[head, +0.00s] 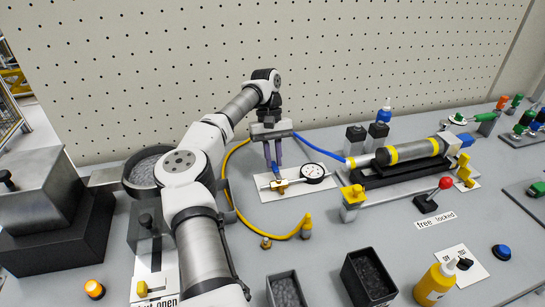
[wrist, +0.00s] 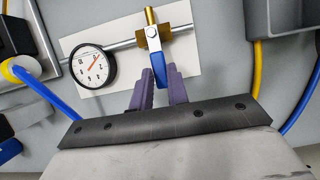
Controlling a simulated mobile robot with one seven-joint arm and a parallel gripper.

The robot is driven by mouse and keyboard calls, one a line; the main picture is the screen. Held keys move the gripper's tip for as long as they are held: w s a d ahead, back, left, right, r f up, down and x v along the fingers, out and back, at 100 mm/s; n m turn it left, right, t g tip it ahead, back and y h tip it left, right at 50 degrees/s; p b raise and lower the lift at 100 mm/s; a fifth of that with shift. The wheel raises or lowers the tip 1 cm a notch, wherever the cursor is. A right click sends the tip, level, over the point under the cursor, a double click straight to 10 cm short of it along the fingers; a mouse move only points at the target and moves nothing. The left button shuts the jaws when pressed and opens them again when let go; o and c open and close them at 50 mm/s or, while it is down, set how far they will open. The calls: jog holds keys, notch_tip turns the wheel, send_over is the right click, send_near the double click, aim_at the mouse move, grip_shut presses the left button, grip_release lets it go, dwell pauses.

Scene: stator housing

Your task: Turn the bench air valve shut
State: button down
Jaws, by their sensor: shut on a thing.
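The bench air valve is a brass body (wrist: 152,38) on a thin metal pipe over a white plate. Its lever has a silver root and a blue handle (wrist: 158,68). In the wrist view the handle lies roughly crosswise to the pipe. My gripper (wrist: 161,82) has its purple fingers on both sides of the blue handle and is shut on it. In the head view my gripper (head: 274,163) points down over the valve (head: 279,187), and the handle is hard to make out there. The outlet end of the valve points away from the fingers in the wrist view.
A round pressure gauge (head: 313,172) sits close beside the valve on the same pipe. A yellow hose (head: 229,190) and a blue hose (head: 318,150) curve around the plate. Black bins (head: 368,278) and a yellow bottle (head: 436,284) are in front.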

jog(key=shift+r, duration=0.1)
jog(key=c, duration=1.4)
grip_release()
jog(key=shift+o, duration=0.2)
jog(key=p+v, duration=0.5)
jog(key=v, duration=0.7)
